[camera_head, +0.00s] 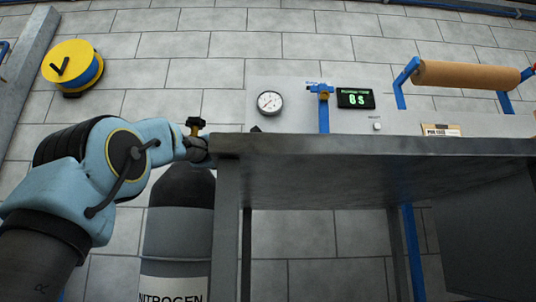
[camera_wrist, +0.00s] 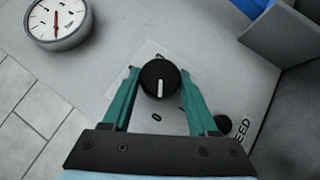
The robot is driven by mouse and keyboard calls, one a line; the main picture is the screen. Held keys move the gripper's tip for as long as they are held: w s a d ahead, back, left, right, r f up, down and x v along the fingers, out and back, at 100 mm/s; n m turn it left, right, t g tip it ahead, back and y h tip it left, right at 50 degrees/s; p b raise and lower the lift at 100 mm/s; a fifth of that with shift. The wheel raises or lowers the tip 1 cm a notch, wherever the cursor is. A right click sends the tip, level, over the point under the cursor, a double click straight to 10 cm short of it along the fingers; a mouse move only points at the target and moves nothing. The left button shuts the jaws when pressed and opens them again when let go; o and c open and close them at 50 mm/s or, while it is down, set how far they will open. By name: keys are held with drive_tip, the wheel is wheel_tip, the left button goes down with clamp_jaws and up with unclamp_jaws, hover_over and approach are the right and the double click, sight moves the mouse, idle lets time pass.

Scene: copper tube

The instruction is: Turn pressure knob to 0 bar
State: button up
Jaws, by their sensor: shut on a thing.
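The pressure knob (camera_wrist: 159,79) is a round black knob with a white pointer line, on a pale panel in the wrist view. Its pointer line points toward the bottom of that view, toward a small "0"-like mark. My gripper (camera_wrist: 160,82) has its two green fingers on either side of the knob, shut on it. The pressure gauge (camera_wrist: 58,20) is at the upper left, with a red needle; it also shows in the head view (camera_head: 269,103). In the head view my arm reaches to the bench's left edge, and my gripper and the knob are hidden there.
A grey bench (camera_head: 380,146) fills the middle and right of the head view. A nitrogen cylinder (camera_head: 178,235) stands beneath my wrist. A display (camera_head: 355,98) reads "0 S" or "8 S". A second black knob (camera_wrist: 223,124) sits near the right finger.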

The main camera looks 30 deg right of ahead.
drive_tip(key=shift+w, duration=0.1)
drive_tip(key=o, duration=1.4)
drive_tip(key=shift+c, duration=0.2)
drive_tip(key=b+v, duration=0.1)
drive_tip(key=v, duration=1)
drive_tip(key=shift+f, duration=0.1)
